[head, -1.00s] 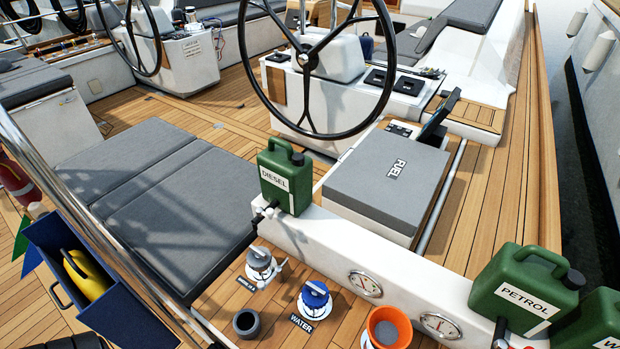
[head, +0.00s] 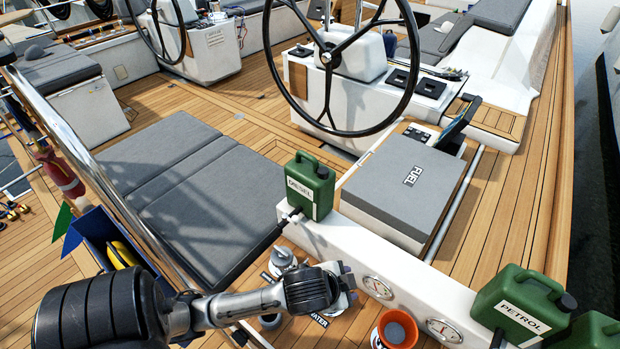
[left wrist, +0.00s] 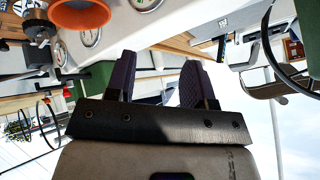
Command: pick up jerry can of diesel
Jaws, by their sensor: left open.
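The green diesel jerry can (head: 309,187) stands upright on the white ledge in the head view, its DIESEL label facing me. Its handle and cap are on top. My left gripper (head: 345,283) is below and to the right of the can, in front of the ledge and apart from it. In the left wrist view its two dark fingers (left wrist: 157,72) are spread with nothing between them. A green shape (left wrist: 97,80) shows partly behind the gripper there, with no label readable. My right gripper is in neither view.
The petrol can (head: 521,305) stands farther right on the ledge, with another green can at the corner. An orange funnel (head: 396,330) and deck fillers (head: 284,259) lie in front. A grey cushion (head: 195,205) is left.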

